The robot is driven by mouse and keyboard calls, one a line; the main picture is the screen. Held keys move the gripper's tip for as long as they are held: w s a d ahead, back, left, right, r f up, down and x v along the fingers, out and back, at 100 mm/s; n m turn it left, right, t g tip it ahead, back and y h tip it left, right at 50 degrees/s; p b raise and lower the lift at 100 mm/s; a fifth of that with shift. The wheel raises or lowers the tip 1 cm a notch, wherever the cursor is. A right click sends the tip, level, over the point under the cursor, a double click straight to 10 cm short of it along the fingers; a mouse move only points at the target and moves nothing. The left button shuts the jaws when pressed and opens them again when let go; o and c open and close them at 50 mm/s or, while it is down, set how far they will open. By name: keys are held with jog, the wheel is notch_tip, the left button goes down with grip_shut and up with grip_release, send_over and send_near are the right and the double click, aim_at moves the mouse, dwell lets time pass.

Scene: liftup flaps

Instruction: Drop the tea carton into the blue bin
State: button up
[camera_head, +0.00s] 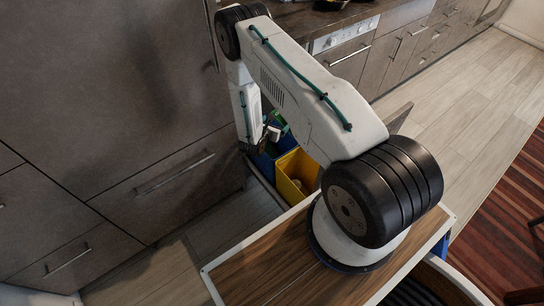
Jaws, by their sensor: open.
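The blue bin (264,168) stands on the floor beside the dark cabinet fronts, partly hidden behind my arm. My gripper (262,146) hangs down over the blue bin, at its upper part. It is open, though its fingers are small and dark here. A small green patch (279,120) shows beside the gripper; I cannot tell whether it is the tea carton or part of my arm's green cable. The tea carton is not clearly seen, and most of the blue bin's inside is hidden.
A yellow bin (297,174) stands right of the blue bin, with something pale inside. Dark cabinets with a long drawer handle (175,174) rise close on the left. A counter with an oven panel (342,35) runs behind. Open wooden floor (470,100) lies to the right.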

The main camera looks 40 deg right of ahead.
jog(key=v, duration=0.8)
jog(key=s+d+m+g+h, duration=0.1)
jog(key=s+d+m+g, duration=0.1)
jog(key=s+g, duration=0.15)
jog(key=s+a+r+m+g+y, duration=0.1)
jog(key=s+r+m+g, duration=0.4)
jog(key=r, duration=0.8)
jog(key=s+r+m+g, duration=0.4)
jog(key=s+r+m, duration=0.25)
jog(key=r, duration=0.65)
jog(key=s+a+r+m+t+y, duration=0.2)
jog(key=s+a+r+m+y, duration=0.1)
jog(key=r, duration=0.5)
jog(key=s+a+r+m+t+y, duration=0.2)
jog(key=s+a+r+m+y, duration=0.2)
jog(key=s+a+r, duration=0.2)
jog(key=s+a+r+m+t+y, duration=0.3)
jog(key=s+r, duration=0.4)
jog(key=r, duration=0.5)
jog(key=a+y, duration=0.1)
jog(key=a, duration=0.1)
jog(key=shift+s+a+y, duration=0.25)
jog(key=shift+s+y, duration=0.05)
jog(key=shift+s, duration=0.1)
